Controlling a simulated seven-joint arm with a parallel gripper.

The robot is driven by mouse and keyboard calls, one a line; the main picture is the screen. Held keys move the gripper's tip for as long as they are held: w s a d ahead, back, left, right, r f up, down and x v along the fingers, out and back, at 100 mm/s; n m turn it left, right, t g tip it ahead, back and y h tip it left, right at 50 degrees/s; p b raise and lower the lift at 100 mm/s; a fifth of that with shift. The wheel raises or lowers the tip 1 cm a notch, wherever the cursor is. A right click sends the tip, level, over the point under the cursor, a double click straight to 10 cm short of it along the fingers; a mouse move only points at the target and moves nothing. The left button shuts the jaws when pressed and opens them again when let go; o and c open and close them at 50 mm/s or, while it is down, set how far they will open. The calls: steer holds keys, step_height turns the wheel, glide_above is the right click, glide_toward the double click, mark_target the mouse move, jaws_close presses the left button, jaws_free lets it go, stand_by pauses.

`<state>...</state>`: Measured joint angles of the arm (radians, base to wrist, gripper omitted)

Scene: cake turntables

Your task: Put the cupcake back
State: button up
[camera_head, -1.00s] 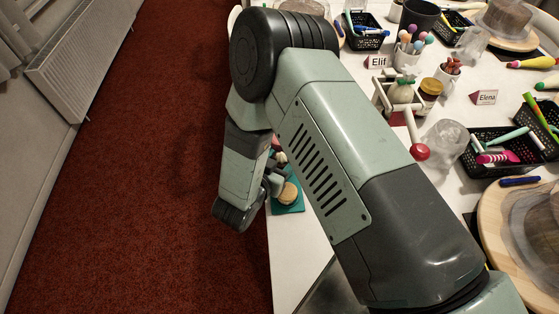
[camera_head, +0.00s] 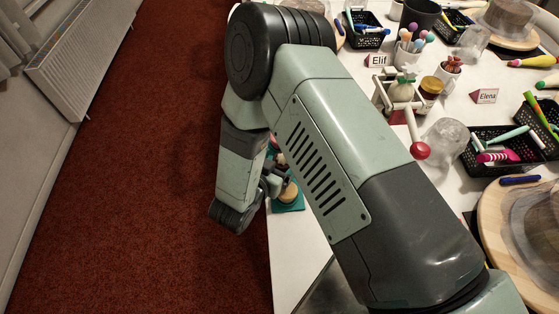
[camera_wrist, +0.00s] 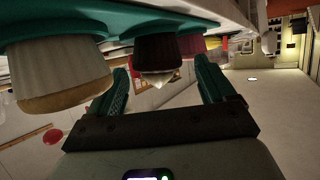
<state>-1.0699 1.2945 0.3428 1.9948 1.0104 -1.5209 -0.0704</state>
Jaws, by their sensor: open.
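A teal tray (camera_head: 291,208) lies at the table's left edge in the head view, with a tan-topped cupcake (camera_head: 289,192) on it, partly hidden by my gripper (camera_head: 274,181). The wrist view looks upside down: the tray (camera_wrist: 100,18) runs along the top. On it are a pale-wrapped cupcake with a golden top (camera_wrist: 60,72), a dark-wrapped cupcake with a white tip (camera_wrist: 157,56), and a pinkish-red one (camera_wrist: 194,44) partly hidden behind. My gripper (camera_wrist: 160,72) is open, with the dark cupcake showing between its teal fingers. I cannot tell whether they touch it.
My arm covers much of the table's left side. Red carpet (camera_head: 140,200) lies left of the table.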

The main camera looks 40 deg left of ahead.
steer(key=v, duration=1.1)
steer(key=w+a+r+m+g+y, duration=0.2)
steer(key=w+a+r+g, duration=0.15)
steer(key=w+r, duration=1.05)
steer(key=w+d+r+y, duration=0.1)
steer(key=w+d+r, duration=0.35)
steer(key=r, duration=0.35)
steer(key=s+d+r+n+g+h, duration=0.1)
steer(key=d+r, duration=0.6)
steer(key=d, duration=0.4)
steer(key=d+r+n+g+h, duration=0.1)
steer(key=d+r, duration=0.5)
steer(key=d, duration=0.4)
steer(key=s+d+r+m+g+h, duration=0.1)
steer(key=s+d+r+g+h, duration=0.1)
steer(key=s+d, duration=1)
steer(key=d+h, duration=0.1)
steer(key=d, duration=0.2)
steer(key=shift+s+m+h, duration=0.15)
steer(key=shift+m+h, duration=0.15)
steer(key=shift+m, duration=0.1)
steer(key=shift+d+r, duration=0.1)
